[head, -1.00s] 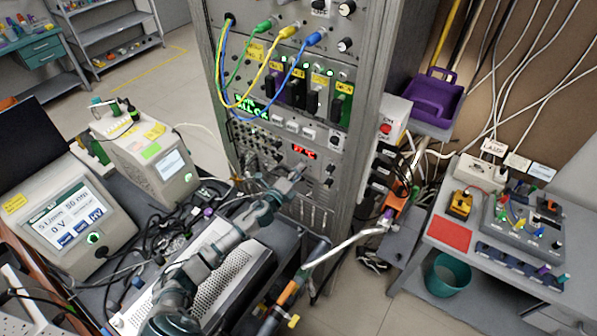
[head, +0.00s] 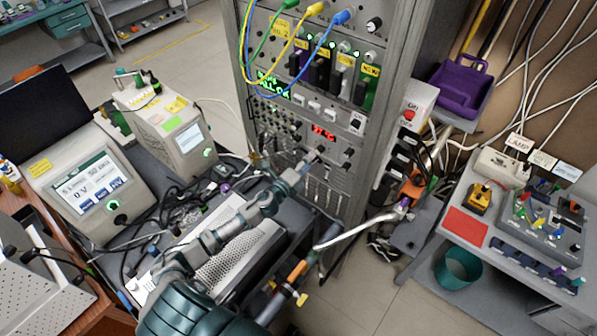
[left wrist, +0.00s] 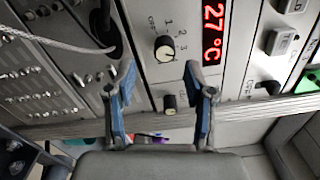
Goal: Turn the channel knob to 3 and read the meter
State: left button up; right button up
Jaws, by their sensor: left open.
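The channel knob (left wrist: 165,48) is black with a light cap, on the grey panel in the left wrist view. Marks OFF, 1, 2 and 3 are printed around it; I cannot tell surely which its pointer meets. The red meter display (left wrist: 213,32) beside it reads 27 °C, sideways in this view. The display also shows in the head view (head: 322,133), too small to read surely. My left gripper (left wrist: 160,72) is open and empty, its blue-padded fingers either side of the knob's line, short of it. In the head view it (head: 305,165) is before the rack panel. My right gripper is out of view.
A second small knob (left wrist: 170,103) shows between the fingers. Switches and cables crowd the rack (head: 300,110). A grey perforated box (head: 235,250) lies below my left arm.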

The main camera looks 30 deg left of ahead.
pick_arm(q)
jog(key=s+a, duration=0.1)
jog(key=s, duration=0.6)
jog(key=shift+f, duration=0.15)
